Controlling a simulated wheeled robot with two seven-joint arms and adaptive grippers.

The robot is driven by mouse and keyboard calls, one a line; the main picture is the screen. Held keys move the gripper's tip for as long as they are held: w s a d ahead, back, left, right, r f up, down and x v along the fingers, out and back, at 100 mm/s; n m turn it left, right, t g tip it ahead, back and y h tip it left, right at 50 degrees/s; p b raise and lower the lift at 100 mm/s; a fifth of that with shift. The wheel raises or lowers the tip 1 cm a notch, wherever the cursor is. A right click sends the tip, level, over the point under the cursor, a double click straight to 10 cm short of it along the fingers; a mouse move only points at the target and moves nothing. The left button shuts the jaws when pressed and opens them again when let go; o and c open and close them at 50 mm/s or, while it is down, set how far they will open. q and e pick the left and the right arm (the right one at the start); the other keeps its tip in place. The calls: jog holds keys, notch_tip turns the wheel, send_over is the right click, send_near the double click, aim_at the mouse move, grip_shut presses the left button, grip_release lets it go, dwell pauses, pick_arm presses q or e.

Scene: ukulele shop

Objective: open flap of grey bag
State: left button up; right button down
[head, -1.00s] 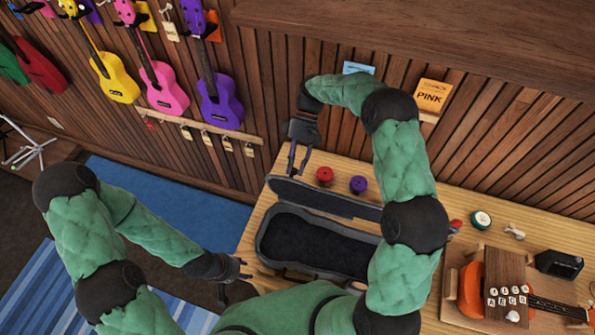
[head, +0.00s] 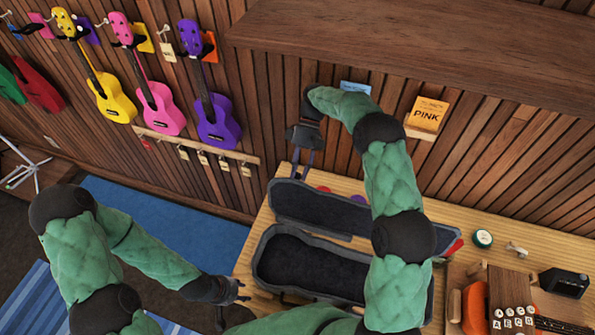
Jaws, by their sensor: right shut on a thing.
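The grey bag (head: 262,266) is a ukulele-shaped case on the wooden counter, with a dark, empty inside. Its flap (head: 318,208) stands swung up on the side towards the wall, and its dark inner face shows. My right gripper (head: 301,168) reaches down from above and is shut on the flap's upper rim near its left end. My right forearm hides the right part of the case and flap. My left gripper (head: 242,290) hangs near the counter's left front edge, apart from the case; its finger opening is too small to judge.
Red and purple round things (head: 358,198) stand partly hidden behind the flap. The slatted wall and shelf (head: 420,45) rise behind the counter.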

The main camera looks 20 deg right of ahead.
pick_arm(q)
jog(key=shift+f, duration=0.1)
pick_arm(e)
jog(key=c, duration=0.9)
grip_release()
jog(key=shift+s+f, duration=0.2)
jog(key=shift+f, duration=0.35)
jog(key=shift+s+f, duration=0.15)
jog(key=shift+f, duration=0.4)
jog(key=shift+c, duration=0.2)
pick_arm(q)
jog(key=shift+w, duration=0.1)
pick_arm(e)
jog(key=shift+w, duration=0.2)
jog(key=shift+r, duration=0.4)
jog(key=shift+r, duration=0.1)
